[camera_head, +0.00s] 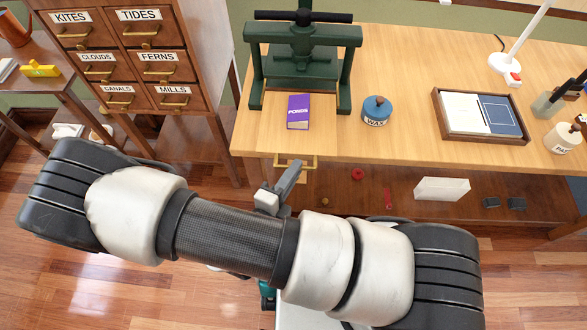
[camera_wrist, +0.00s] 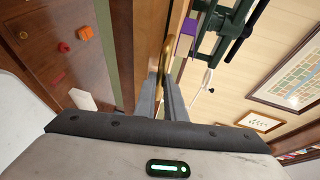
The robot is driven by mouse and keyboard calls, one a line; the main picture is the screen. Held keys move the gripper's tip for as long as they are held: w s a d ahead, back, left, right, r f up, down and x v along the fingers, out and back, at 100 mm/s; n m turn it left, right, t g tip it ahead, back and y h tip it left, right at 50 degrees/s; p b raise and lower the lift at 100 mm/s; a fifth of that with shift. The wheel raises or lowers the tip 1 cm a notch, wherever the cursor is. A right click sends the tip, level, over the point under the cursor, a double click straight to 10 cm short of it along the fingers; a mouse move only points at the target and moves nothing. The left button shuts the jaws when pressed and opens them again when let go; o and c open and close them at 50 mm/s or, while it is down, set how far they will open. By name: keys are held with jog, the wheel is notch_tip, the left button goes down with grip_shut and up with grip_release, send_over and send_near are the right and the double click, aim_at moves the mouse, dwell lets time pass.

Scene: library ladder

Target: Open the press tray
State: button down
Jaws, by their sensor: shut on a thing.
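A brass handle (camera_head: 296,162) sits at the front edge of the wooden table (camera_head: 400,149), below the green press (camera_head: 304,45). The tray front behind the handle is mostly hidden, and I see no clear gap between it and the table. My gripper (camera_head: 292,172) reaches up to the handle from the front. In the wrist view, the handle (camera_wrist: 166,47) runs between the fingertips of my gripper (camera_wrist: 163,82), which is shut on it. The wooden table edge lies right beside the fingers there.
A purple book (camera_head: 298,112) marked PONDS, a blue wax jar (camera_head: 376,109) and a wooden tray of papers (camera_head: 437,117) are on the table. A lower shelf (camera_head: 330,195) holds small items. A labelled drawer cabinet (camera_head: 187,62) stands at left. Floor in front is clear.

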jog(key=c, duration=1.8)
grip_release()
jog(key=shift+s, duration=0.1)
jog(key=v, duration=1.7)
jog(key=shift+s+r, duration=0.1)
jog(key=shift+r, duration=0.05)
